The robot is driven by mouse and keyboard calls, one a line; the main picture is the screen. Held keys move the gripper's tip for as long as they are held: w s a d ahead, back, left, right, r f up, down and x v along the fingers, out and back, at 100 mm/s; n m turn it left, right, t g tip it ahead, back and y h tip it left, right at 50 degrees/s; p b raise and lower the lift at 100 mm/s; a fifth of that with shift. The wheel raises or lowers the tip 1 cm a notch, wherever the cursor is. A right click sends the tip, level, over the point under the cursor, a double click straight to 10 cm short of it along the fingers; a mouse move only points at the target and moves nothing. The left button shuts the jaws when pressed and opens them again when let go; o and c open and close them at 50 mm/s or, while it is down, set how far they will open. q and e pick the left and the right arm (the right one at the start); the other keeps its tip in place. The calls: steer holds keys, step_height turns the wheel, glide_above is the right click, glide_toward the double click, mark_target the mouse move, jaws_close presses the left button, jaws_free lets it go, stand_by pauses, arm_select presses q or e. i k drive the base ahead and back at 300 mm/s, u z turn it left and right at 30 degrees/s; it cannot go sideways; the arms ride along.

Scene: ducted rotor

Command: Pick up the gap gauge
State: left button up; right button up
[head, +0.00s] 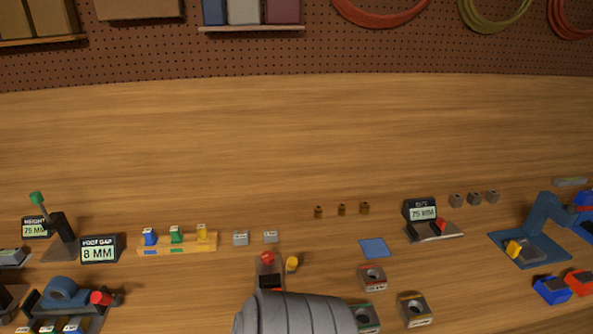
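I cannot tell for sure which thing is the gap gauge. A wooden rack (178,245) at left centre holds a blue piece (150,237), a green piece (176,235) and a yellow piece (202,231). A dark sign (99,249) left of the rack reads "FOOT GAP 8 MM". Two small grey blocks, one left (241,238) and one right (271,237), stand to the right of the rack. Neither of my grippers shows in this view.
A grey ribbed shape (295,312) fills the bottom centre and hides the bench there. A blue pad (374,248), a small display stand (433,231) and a blue fixture (530,243) stand to the right. The wooden bench (300,130) is bare behind them.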

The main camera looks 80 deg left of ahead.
mark_target(175, 232)
steer(key=z, duration=0.15)
steer(key=k, duration=1.7)
steer(key=u, duration=0.65)
